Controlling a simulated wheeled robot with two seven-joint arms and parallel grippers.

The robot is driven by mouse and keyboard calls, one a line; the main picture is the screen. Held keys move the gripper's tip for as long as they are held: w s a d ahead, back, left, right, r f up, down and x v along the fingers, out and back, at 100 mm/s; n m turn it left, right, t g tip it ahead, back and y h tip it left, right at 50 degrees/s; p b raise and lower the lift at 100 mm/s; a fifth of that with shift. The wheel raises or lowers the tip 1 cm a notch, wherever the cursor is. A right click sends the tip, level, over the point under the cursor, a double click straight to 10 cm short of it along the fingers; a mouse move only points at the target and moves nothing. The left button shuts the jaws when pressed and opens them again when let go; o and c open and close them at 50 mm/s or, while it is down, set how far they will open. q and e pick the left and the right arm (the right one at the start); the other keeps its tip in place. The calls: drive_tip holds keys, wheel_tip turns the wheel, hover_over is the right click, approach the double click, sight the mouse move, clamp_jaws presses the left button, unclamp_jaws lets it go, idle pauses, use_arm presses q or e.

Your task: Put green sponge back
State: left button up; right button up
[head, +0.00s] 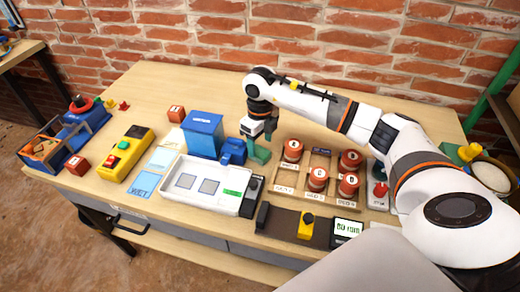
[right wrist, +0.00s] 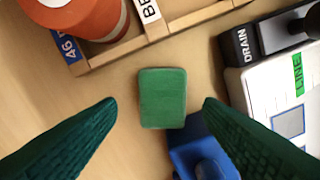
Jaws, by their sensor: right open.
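The green sponge (right wrist: 162,98) lies on the wooden table, centred between my fingers in the right wrist view. In the head view a green patch (head: 260,154) below my right gripper appears to be it, partly confused with the green fingers. My right gripper (head: 262,142) is open, with its dark green fingers apart on either side of the sponge and not visibly touching it. A blue object (right wrist: 200,155) sits right by the sponge's lower edge; in the head view it is beside the blue box. My left gripper is not in view.
A white tray (head: 170,196) with a drain end lies left of the sponge. A wooden rack (head: 284,188) with several red-orange round pieces stands to its right. A blue box (head: 204,136) stands behind left. A yellow control box (head: 126,152) is further left. The table's back is mostly clear.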

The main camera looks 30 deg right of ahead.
sight(260, 151)
wheel_tip(260, 151, up, 8)
drive_tip(key=shift+s, duration=0.1)
idle(0.7)
